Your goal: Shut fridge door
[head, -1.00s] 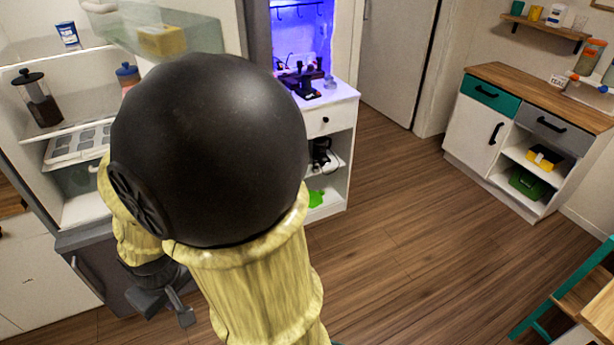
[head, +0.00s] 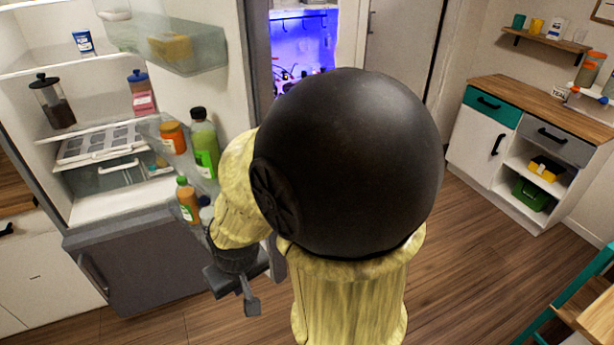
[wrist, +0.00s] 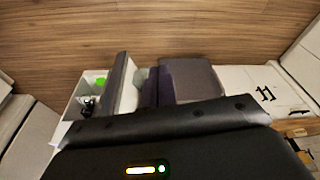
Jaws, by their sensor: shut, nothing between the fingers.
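The fridge (head: 75,215) stands open at the left in the head view, its shelves exposed. Its open door (head: 235,75) is at the right of the compartment, with door shelves holding a yellow box (head: 170,47) and several bottles, including a green one (head: 204,145). My gripper (head: 250,305) is shut and empty, low in front of the fridge, below the door bottles. My arm hides the door's lower right part, so I cannot tell whether it touches the door.
Inside the fridge are a dark-lidded jar (head: 52,103), a blue cup (head: 84,42) and a tray (head: 100,143). A white cabinet (head: 484,130) stands at the right, with a teal chair (head: 570,290) nearer. The wooden floor (head: 465,250) between is clear.

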